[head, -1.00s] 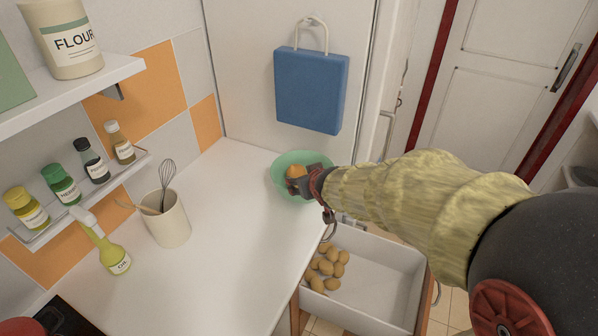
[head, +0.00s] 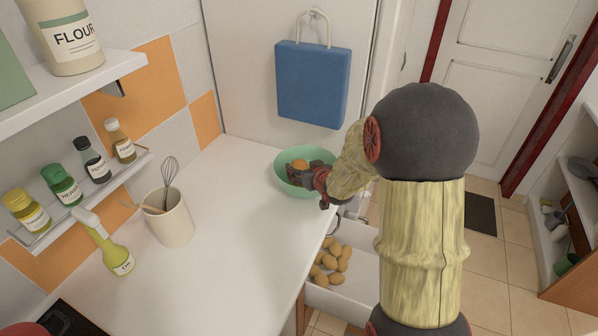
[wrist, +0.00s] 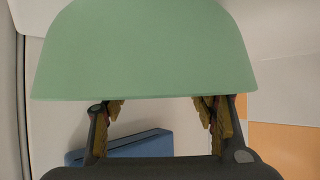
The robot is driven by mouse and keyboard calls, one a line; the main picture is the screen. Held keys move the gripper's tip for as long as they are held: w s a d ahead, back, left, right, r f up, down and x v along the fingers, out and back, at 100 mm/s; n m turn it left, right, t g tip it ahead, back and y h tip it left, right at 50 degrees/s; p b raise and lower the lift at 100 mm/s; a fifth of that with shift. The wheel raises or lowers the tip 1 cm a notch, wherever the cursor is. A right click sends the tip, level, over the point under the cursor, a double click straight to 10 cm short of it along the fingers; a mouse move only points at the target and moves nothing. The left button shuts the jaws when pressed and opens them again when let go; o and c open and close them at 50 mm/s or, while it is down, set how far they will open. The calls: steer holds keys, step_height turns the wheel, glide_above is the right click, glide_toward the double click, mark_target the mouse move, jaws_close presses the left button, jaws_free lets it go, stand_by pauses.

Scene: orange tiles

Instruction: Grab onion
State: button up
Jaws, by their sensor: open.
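The green bowl (head: 286,187) stands at the far right end of the white counter. A round orange thing, likely the onion (head: 299,165), sits inside it, partly hidden by my gripper (head: 312,178). My gripper is at the bowl's near right side, over or against the rim; I cannot tell if it touches. In the wrist view the bowl (wrist: 145,50) fills the top, and the open fingers of my gripper (wrist: 163,112) spread just below it with nothing between them. The onion does not show there.
An open white drawer (head: 345,295) with several brown potato-like things (head: 332,264) is below the counter edge. A utensil crock (head: 170,217) and a spray bottle (head: 117,258) stand left. The middle counter is clear.

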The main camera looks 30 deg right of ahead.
steer(key=shift+x, duration=1.4)
steer(key=shift+c, duration=1.4)
steer(key=c, duration=0.6)
